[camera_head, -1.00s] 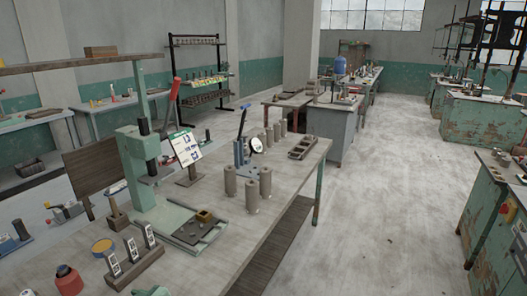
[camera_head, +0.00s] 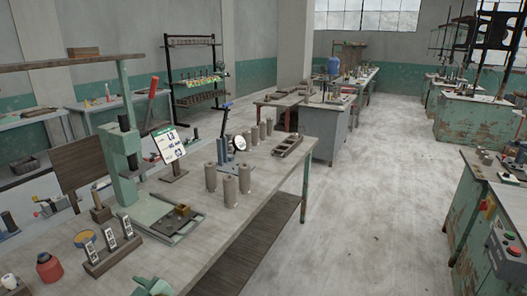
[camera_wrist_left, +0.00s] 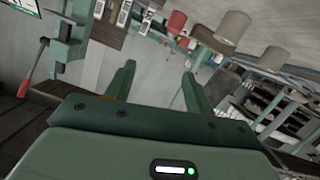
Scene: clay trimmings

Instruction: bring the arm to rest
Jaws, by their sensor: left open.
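My left gripper (camera_wrist_left: 159,78) shows in the left wrist view with its two green fingers spread apart and nothing between them. A green piece (camera_head: 153,287) at the bottom edge of the head view looks like part of my left arm or gripper; most of it is cut off. The wrist view is strongly tilted, with the bench and its items behind the fingers. My right gripper is in neither view.
The near bench (camera_head: 190,262) carries a green press (camera_head: 122,155), a red jar (camera_head: 49,267), a labelled block stand (camera_head: 110,255), several clay cylinders (camera_head: 228,188) and a dark tray (camera_head: 288,145). Open floor (camera_head: 365,215) lies to the right, before another green bench (camera_head: 475,225).

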